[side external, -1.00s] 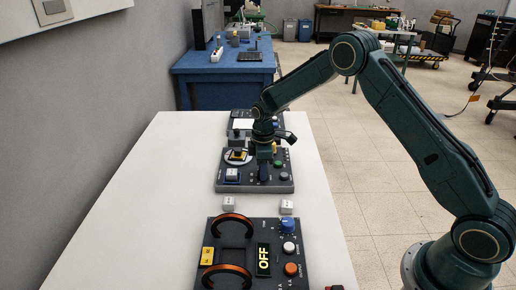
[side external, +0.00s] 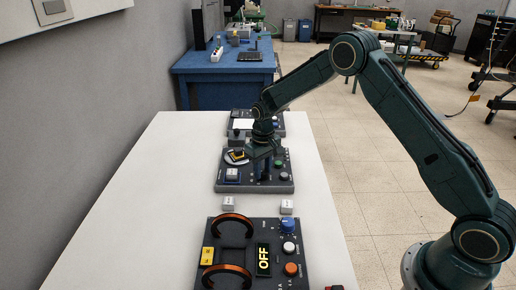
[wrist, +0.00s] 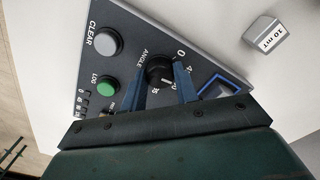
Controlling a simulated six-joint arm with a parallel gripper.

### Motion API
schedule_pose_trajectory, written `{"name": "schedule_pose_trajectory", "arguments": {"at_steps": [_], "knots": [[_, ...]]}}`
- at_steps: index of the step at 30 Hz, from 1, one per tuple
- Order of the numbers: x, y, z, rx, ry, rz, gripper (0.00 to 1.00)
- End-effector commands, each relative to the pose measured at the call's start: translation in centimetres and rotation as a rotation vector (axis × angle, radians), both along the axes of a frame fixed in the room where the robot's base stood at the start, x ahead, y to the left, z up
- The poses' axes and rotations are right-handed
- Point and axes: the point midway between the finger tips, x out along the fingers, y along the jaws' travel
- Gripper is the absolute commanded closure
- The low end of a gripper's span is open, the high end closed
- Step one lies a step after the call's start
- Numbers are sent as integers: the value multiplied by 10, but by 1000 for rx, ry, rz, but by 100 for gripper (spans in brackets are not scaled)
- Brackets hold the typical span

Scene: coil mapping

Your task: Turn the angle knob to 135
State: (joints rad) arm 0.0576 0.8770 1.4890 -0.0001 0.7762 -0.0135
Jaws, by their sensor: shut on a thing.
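The black angle knob (wrist: 157,68) stands on a dark grey panel, beside the printed word ANGLE and scale numbers starting at 0. A white mark shows near the knob's lower side; which number it points at is hard to tell. My gripper (wrist: 162,84) has its two blue fingers on either side of the knob, shut on it. In the side external view my gripper (side external: 264,168) reaches down onto the middle panel (side external: 228,189) and hides the knob.
The wrist view shows a grey CLEAR button (wrist: 107,41), a green LOG button (wrist: 106,86) and a white block marked 10 mT (wrist: 265,33). A front panel with copper coils (side external: 232,218) and an OFF display (side external: 263,260) stands nearer on the white table (side external: 130,220).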

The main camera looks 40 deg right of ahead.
Motion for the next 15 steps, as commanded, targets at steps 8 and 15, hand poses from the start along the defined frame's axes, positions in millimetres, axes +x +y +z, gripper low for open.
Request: {"name": "schedule_pose_trajectory", "arguments": {"at_steps": [8, 15], "knots": [[1, 0, 1, 0, -2, -261, 93], [1, 0, 1, 1, -3, -488, 93]]}}
